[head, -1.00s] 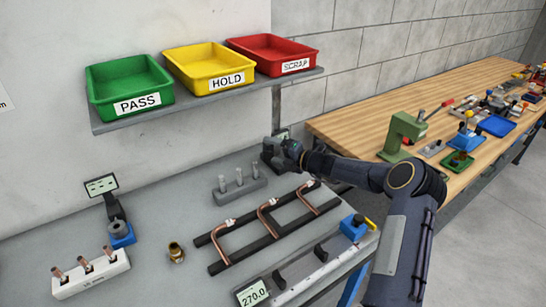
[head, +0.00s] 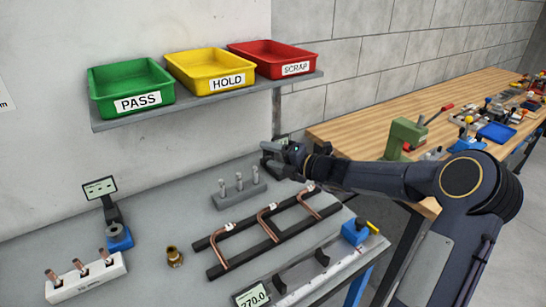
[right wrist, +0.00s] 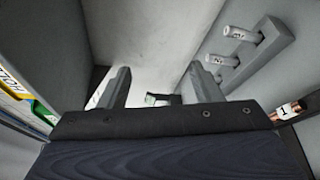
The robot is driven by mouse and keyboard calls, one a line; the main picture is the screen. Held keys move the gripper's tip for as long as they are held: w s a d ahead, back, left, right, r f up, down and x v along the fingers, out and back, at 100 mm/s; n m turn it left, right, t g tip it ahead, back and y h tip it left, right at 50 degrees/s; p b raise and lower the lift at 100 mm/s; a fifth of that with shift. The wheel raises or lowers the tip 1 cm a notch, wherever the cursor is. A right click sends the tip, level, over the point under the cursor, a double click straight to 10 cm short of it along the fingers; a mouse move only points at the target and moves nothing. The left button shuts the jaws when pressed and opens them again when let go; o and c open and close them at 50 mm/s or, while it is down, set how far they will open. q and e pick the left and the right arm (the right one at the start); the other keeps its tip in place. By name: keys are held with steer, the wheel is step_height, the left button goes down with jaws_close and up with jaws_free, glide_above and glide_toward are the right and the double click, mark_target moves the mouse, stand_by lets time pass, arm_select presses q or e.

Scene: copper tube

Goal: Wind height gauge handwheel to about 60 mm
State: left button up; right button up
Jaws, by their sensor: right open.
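A small dark device with a pale display (right wrist: 157,99) shows between and beyond the fingers. My left gripper is not in view.
A grey block with several pins (head: 240,195) stands beside my right gripper. A dark rack (head: 262,248) holds bent copper tubes in front. A stand with a display (head: 100,188) is at left. A shelf (head: 210,106) with green, yellow and red trays hangs above.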

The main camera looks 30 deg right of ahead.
steer(key=w+d+f+n+h+p, duration=0.1)
steer(key=w+d+f+n+h, duration=0.1)
steer(key=w+f+n, duration=0.2)
steer(key=w+d+f+n+h, duration=0.1)
steer(key=w+f+n, duration=0.3)
steer(key=w+d+f+n+g+h+p, duration=0.1)
steer(key=w+d+f+n+h, duration=0.1)
steer(key=w+f+n, duration=0.2)
steer(key=shift+w+d+f+n+h+p, duration=0.1)
steer(key=shift+w+d+n+h+p, duration=0.25)
steer(key=shift+w, duration=0.2)
steer(key=shift+w+a+f, duration=0.1)
steer(key=shift+w+f, duration=0.3)
steer(key=shift+w, duration=0.2)
steer(key=c, duration=1)
steer(key=shift+o, duration=0.2)
steer(key=p, duration=0.2)
steer(key=m+y+p, duration=0.1)
steer(key=p, duration=0.2)
steer(key=shift+r+m, duration=0.25)
steer(key=shift+r, duration=0.05)
steer(key=shift+f+m+y+p, duration=0.25)
steer(key=shift+m+p, duration=0.15)
steer(key=shift+p, duration=0.2)
steer(key=shift+f, duration=0.1)
